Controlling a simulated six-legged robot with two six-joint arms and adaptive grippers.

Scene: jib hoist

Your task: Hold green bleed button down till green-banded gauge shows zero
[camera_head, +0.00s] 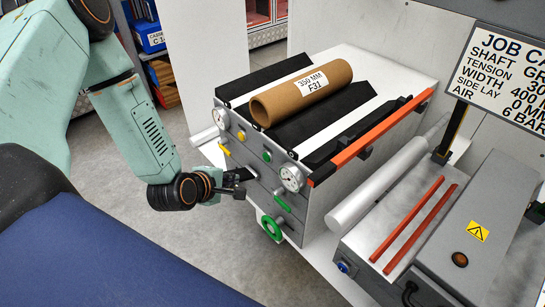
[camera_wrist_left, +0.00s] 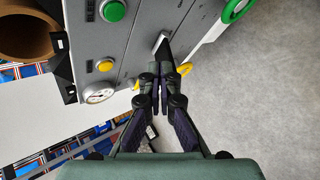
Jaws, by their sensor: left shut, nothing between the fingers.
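The green button (camera_head: 267,156) sits on the grey front panel (camera_head: 256,181), between a yellow button (camera_head: 242,135) and the right-hand gauge (camera_head: 292,177). The gauge's band colour and reading are too small to tell. The green button (camera_wrist_left: 113,11) also shows in the left wrist view, beyond the yellow button (camera_wrist_left: 105,65). The other white gauge (camera_head: 221,118) is at the panel's left end. My left gripper (camera_head: 240,190) is shut and empty in front of the panel's lower part, below and left of the green button and apart from it. My right gripper is out of view.
A green lever (camera_head: 282,203) and green handwheel (camera_head: 272,227) are low on the panel; a yellow lever (camera_head: 224,149) is left. A cardboard tube (camera_head: 302,92) lies on top. A grey machine (camera_head: 460,235) stands at right. Open floor is below left.

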